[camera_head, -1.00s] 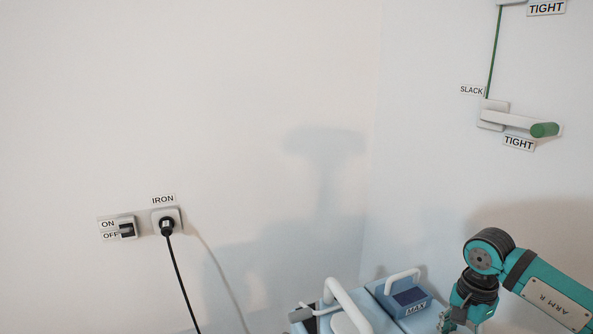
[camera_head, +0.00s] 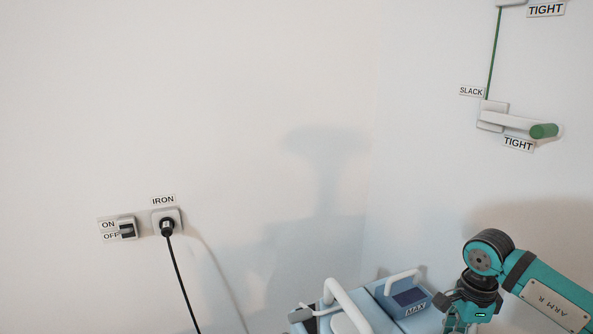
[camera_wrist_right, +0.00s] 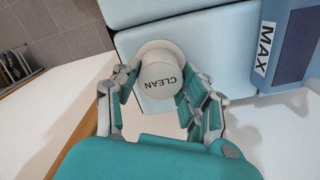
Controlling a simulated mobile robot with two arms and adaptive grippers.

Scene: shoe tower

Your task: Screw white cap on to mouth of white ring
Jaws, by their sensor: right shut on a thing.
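A white round rim, which looks like the white ring (camera_wrist_right: 158,46), shows just behind the cap against the light blue appliance. I cannot tell whether the cap's thread is engaged. In the head view my right gripper (camera_head: 466,318) is at the lower right, beside the appliance, and the cap is hidden there. My left gripper is out of view.
The light blue appliance (camera_head: 375,314) has white handles and a dark blue part marked MAX (camera_head: 409,298). A plug marked IRON (camera_head: 167,226) and an ON/OFF switch (camera_head: 126,229) are on the left wall. A green-knobbed lever (camera_head: 510,122) is on the right wall.

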